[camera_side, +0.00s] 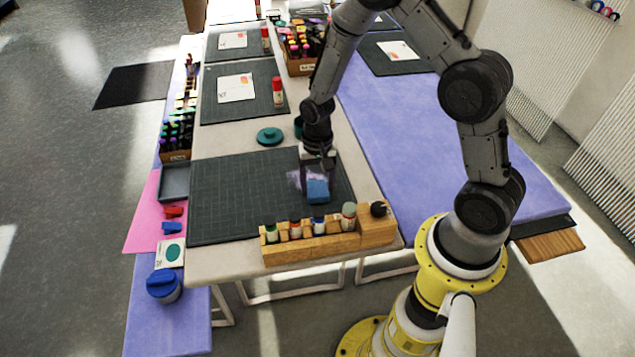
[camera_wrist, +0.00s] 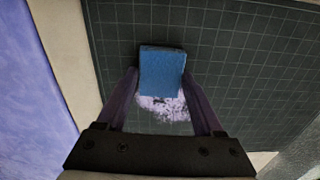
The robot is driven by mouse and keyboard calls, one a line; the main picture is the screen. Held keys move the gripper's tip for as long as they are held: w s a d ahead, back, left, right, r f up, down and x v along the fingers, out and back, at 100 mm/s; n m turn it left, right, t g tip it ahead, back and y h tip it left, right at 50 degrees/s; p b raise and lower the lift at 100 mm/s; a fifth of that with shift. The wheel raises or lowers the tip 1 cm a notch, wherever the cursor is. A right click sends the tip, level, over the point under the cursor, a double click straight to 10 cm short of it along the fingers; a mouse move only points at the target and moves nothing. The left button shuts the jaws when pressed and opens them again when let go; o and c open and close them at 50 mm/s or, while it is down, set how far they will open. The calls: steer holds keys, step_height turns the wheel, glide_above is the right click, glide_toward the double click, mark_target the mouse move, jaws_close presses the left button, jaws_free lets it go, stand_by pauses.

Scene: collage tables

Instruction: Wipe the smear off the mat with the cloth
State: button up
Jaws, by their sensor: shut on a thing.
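The cloth is a folded blue block (camera_side: 317,190); in the wrist view the blue cloth (camera_wrist: 162,72) sits between my fingertips. My gripper (camera_side: 318,178) is shut on it, low over the dark gridded mat (camera_side: 235,195). In the wrist view my gripper (camera_wrist: 160,85) has a finger on each side of the cloth. A pale purple smear (camera_side: 296,179) lies on the mat beside and partly behind the cloth. The smear also shows in the wrist view (camera_wrist: 165,108), below the cloth and between the fingers. I cannot tell whether the cloth touches the mat.
A wooden rack (camera_side: 312,246) with several small bottles stands along the mat's near edge. A teal lid (camera_side: 270,136) lies behind the mat. A grey tray (camera_side: 174,182) stands at its left. The mat's left part is clear.

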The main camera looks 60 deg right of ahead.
steer(key=shift+w+d, duration=3.9)
steer(key=shift+w+a, duration=0.55)
steer(key=shift+a, duration=0.2)
steer(key=shift+s+a+f, duration=0.15)
steer(key=shift+s+a, duration=2.1)
steer(key=shift+s, duration=0.15)
steer(key=shift+s+a, duration=1.55)
steer(key=shift+s, duration=0.15)
steer(key=shift+w+a, duration=0.6)
steer(key=shift+w, duration=0.15)
steer(key=shift+w+d, duration=1.2)
steer(key=shift+w, duration=0.05)
steer(key=shift+w+d+r, duration=0.2)
steer(key=shift+w+d, duration=2.4)
steer(key=shift+d, duration=0.05)
